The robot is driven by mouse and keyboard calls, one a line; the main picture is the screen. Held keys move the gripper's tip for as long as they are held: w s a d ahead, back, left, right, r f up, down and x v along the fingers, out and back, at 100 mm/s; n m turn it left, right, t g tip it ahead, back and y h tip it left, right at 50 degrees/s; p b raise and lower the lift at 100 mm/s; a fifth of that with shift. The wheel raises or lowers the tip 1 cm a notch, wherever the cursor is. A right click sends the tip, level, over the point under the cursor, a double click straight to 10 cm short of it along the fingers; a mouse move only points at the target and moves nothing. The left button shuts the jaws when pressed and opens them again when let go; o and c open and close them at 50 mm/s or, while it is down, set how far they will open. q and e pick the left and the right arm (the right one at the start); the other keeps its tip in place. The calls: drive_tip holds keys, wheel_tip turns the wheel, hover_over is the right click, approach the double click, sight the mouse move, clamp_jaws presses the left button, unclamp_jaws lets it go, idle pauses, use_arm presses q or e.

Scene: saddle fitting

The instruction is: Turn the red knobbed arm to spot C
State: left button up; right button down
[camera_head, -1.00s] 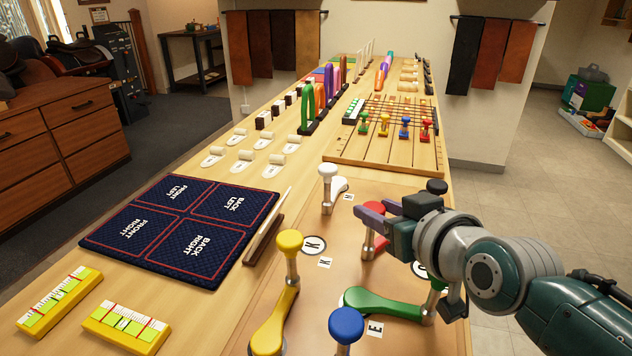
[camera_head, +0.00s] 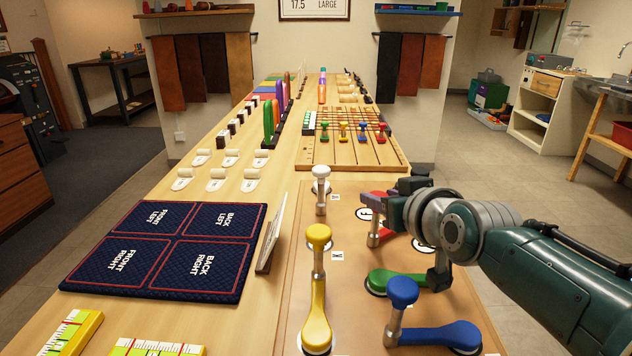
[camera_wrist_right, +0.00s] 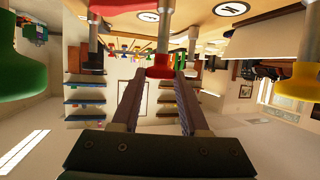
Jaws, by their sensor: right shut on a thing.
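The red knobbed arm (camera_head: 381,234) is on the brown board, partly hidden behind my right gripper in the head view. My right gripper (camera_head: 382,203) is shut around its upright handle. In the right wrist view the red knob (camera_wrist_right: 160,72) sits between the two fingertips of my right gripper (camera_wrist_right: 160,80). A round white spot (camera_head: 365,213) with a dark letter lies just left of the red handle. A second round spot (camera_head: 424,246) is partly hidden under my right arm. I cannot read either letter surely. My left gripper is out of view.
Around the red arm stand the white-knobbed arm (camera_head: 320,188), yellow arm (camera_head: 317,300), green arm (camera_head: 395,281) and blue arm (camera_head: 440,333). The green arm is close below my right wrist. A rack with coloured pegs (camera_head: 350,150) lies behind the board (camera_head: 300,270).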

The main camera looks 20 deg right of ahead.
drive_tip(key=shift+c, duration=2.2)
unclamp_jaws()
drive_tip(key=shift+s+r+p, duration=0.35)
drive_tip(key=shift+s+p, duration=0.1)
drive_tip(key=shift+p, duration=0.05)
drive_tip(key=p+v, duration=0.3)
drive_tip(key=v, duration=0.5)
drive_tip(key=shift+s, duration=0.4)
